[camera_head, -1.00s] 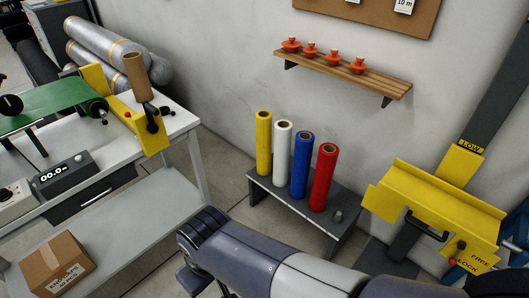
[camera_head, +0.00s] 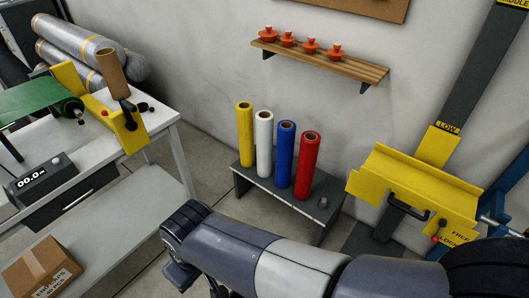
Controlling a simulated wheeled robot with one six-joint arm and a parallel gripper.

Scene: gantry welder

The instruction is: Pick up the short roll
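Several wrap rolls stand upright in a row on a low grey bench (camera_head: 262,203): a yellow roll (camera_head: 245,135), a white roll (camera_head: 264,145), a blue roll (camera_head: 284,155) and a red roll (camera_head: 306,167). They look close to the same height. A brown roll (camera_head: 111,74) sits tilted on the yellow stand at the end of the worktable. I cannot tell which one is the short roll. My bent arm crosses the bottom of the picture in front of the bench. My gripper does not clearly show.
A small grey piece (camera_head: 323,202) lies at the bench's right end. A yellow bracket (camera_head: 410,187) on a dark post stands to the right. The white worktable (camera_head: 160,120) is at left, a cardboard box (camera_head: 40,268) below. A wall shelf (camera_head: 330,63) holds orange knobbed pieces.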

